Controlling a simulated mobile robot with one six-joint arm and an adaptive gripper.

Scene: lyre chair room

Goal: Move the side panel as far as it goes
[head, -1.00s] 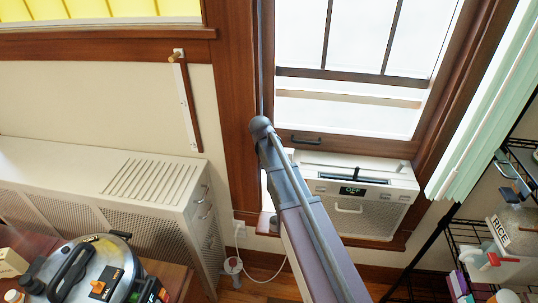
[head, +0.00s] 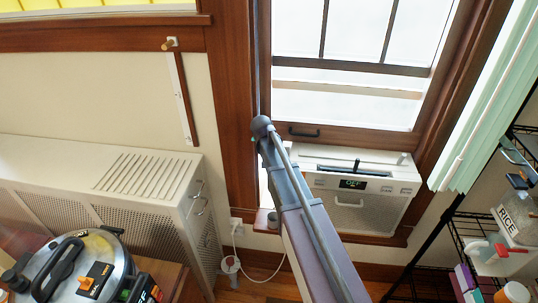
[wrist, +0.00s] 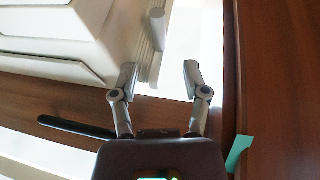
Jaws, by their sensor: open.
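The side panel (wrist: 149,60) shows in the wrist view as a narrow white ribbed strip along the edge of the white window air conditioner (wrist: 60,35). A pale rounded peg (wrist: 157,22) stands at its outer end. My gripper (wrist: 158,78) is open, its left fingertip close to the ribbed strip and its right fingertip over the bright gap. I cannot tell whether the left finger touches. In the head view the air conditioner (head: 360,200) sits in the window below the sash; my arm hides the gripper and the panel.
A wooden window frame (wrist: 275,80) stands right of the gap in the wrist view. The sash handle (wrist: 75,127) is left of my gripper. In the head view, a radiator cover (head: 60,165) and cooker (head: 85,270) are left, a wire shelf (head: 460,228) right.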

